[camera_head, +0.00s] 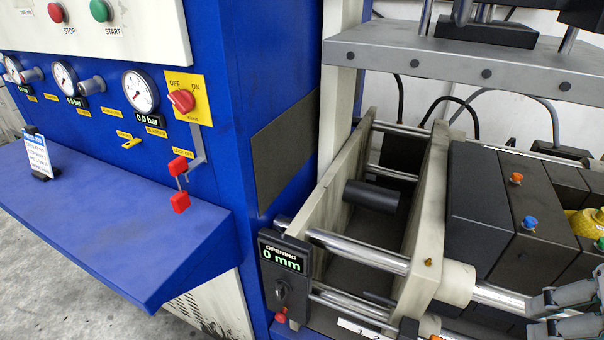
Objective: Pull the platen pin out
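No part is legibly labelled as the platen pin. A small brass-coloured pin head (428,262) sits on the edge of the pale upright platen (434,220), right of centre. My gripper (540,315) is at the lower right, near the end of the steel guide rod (500,296). Its two grey fingers point left and stand apart, and I see nothing held between them. It is well to the right of and below the brass pin head. Whether it touches the rod or the block behind it cannot be told.
An opening display (281,256) reads 0 mm. Dark blocks (490,205) with orange and blue knobs and a yellow part (585,223) stand at the right. A blue ledge (110,225) juts out at the left, below gauges and a red switch (181,100). A grey plate (480,66) hangs overhead.

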